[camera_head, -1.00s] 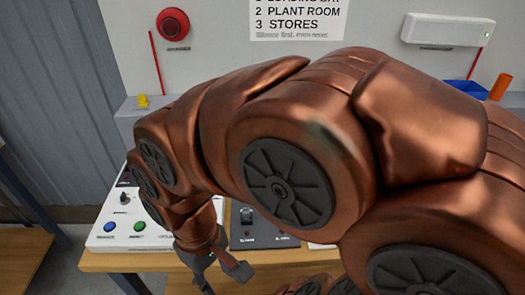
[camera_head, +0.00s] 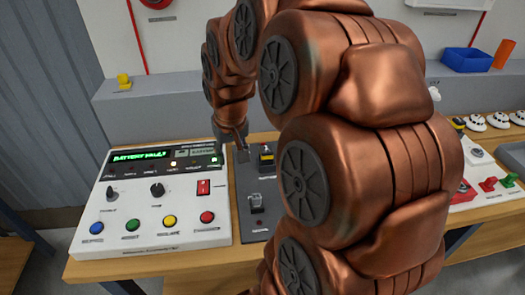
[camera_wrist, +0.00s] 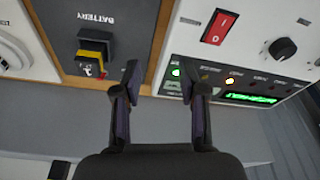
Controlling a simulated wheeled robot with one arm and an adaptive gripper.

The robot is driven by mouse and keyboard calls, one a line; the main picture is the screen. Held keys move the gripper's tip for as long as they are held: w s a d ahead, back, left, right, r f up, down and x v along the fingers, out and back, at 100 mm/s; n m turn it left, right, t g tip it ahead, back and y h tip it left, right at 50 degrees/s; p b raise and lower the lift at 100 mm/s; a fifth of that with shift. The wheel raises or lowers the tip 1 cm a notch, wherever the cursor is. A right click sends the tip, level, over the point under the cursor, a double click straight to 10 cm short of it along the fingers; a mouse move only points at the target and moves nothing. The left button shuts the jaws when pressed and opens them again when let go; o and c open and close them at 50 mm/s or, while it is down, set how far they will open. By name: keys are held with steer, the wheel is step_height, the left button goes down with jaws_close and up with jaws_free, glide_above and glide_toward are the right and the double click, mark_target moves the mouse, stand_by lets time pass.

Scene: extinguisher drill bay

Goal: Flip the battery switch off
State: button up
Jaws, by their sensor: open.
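The battery switch (camera_head: 266,156) is a black block with a yellow part, at the back of a dark panel on the bench. In the wrist view it (camera_wrist: 94,48) sits under the label BATTERY, with a small red piece beside it. My gripper (camera_head: 236,150) is over the back of the bench, left of the switch, near the gap between the dark panel and the white console. In the wrist view my gripper (camera_wrist: 160,82) is open with nothing between its fingers, and the switch is left of them. My arm hides part of the dark panel.
The white console (camera_head: 120,244) has a green lit display, knobs, coloured buttons and a red rocker (camera_head: 204,187). A clear-covered switch (camera_head: 256,201) stands on the dark panel.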

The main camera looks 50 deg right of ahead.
mark_target(263, 143)
steer(key=w+d+f+m+t+h+b, duration=0.1)
steer(key=w+d+f+m+h+b, duration=0.15)
steer(key=d, duration=1.25)
steer(key=shift+y, duration=0.35)
steer(key=shift+p+x, duration=0.55)
steer(key=shift+x, duration=3.5)
jaws_close()
